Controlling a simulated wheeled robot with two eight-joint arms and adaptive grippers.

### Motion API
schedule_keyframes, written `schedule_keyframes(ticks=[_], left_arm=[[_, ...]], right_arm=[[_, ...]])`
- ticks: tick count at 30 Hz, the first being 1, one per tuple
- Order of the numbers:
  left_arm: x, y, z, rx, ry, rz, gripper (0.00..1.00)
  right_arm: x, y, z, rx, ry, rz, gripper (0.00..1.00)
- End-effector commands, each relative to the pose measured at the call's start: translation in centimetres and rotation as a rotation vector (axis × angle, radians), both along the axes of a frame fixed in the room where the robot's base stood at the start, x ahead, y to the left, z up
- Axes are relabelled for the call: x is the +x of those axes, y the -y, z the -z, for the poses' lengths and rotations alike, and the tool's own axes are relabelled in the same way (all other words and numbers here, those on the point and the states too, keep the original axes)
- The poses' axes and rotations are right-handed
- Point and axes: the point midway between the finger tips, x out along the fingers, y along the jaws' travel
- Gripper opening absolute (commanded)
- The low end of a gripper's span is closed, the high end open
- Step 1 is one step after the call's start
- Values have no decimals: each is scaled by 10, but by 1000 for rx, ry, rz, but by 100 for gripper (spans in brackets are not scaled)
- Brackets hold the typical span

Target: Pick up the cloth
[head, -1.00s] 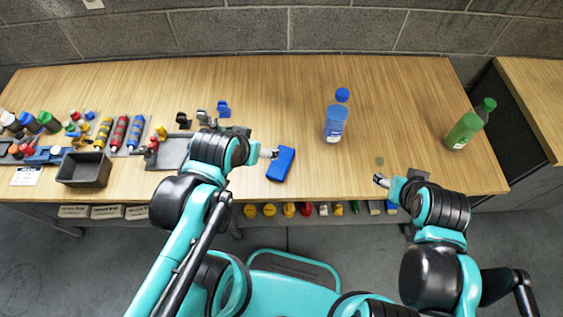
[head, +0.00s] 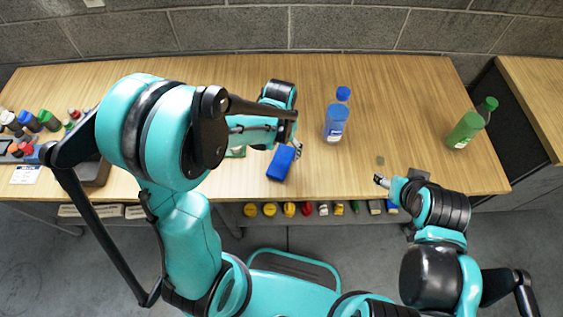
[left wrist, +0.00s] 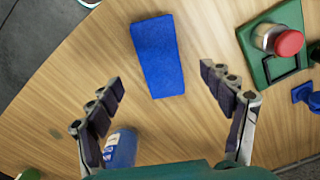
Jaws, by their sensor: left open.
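The blue cloth (head: 280,165) is a small rectangular pad lying flat on the wooden table, near its front edge. In the left wrist view the cloth (left wrist: 157,55) lies ahead of the fingers, roughly centred between them. My left gripper (head: 297,148) is at the cloth's back right side in the head view. In the left wrist view its two fingers (left wrist: 160,85) stand wide apart with nothing between them. My right gripper (head: 380,181) is over the table's front edge at the right; its jaw opening is too small to read.
A blue bottle (head: 335,118) stands close to the right of my left gripper. A green bottle (head: 467,128) stands at the table's right end. A green base with a red-capped item (left wrist: 289,42) is near the cloth.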

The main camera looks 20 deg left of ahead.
Motion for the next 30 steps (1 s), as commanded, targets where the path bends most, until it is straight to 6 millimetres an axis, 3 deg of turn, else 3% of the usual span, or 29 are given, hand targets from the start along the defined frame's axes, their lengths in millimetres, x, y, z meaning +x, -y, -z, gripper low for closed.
schedule_keyframes(ticks=[15,22,23,28,30], left_arm=[[6,2,67,0,2,-1,80],[5,2,68,0,2,-1,80],[5,2,68,0,2,-1,78],[5,2,67,0,2,-1,33],[5,2,67,0,2,-1,27]], right_arm=[[0,0,35,0,0,0,60],[0,0,34,0,0,0,60],[0,0,34,0,0,0,60],[0,0,34,0,0,0,60],[0,0,34,0,0,0,60]])
